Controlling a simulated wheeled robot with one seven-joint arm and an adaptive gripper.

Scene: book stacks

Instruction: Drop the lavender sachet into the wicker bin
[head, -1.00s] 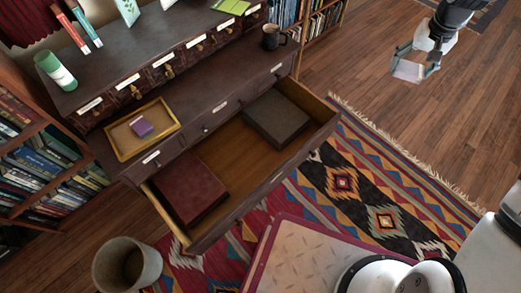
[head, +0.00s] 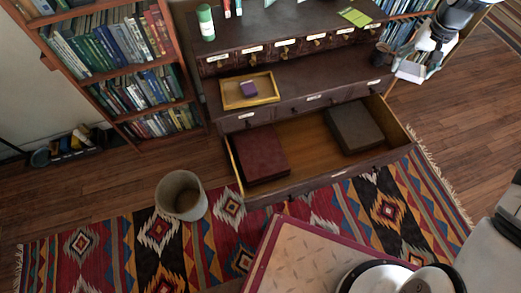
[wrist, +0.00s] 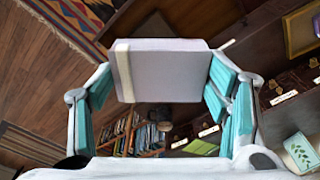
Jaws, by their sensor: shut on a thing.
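The small purple sachet (head: 249,89) lies in a yellow-rimmed tray (head: 228,99) on the desk ledge in the head view. The round, greyish wicker bin (head: 168,200) stands upright on the floor, left of the open drawer, at the rug's edge. Its inside looks dark. My gripper (head: 415,66) is at the upper right, far from both sachet and bin. It is shut on a pale, whitish block (head: 410,74). In the wrist view the block (wrist: 168,72), with a cream edge strip, sits between the teal finger pads (wrist: 168,95).
The desk's wide drawer (head: 310,178) is pulled out, holding a dark red box (head: 262,153) and a dark grey box (head: 355,128). A dark mug (head: 381,54) stands near my gripper. A bookcase (head: 120,75) is at left. The patterned rug (head: 95,240) is clear left of the bin.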

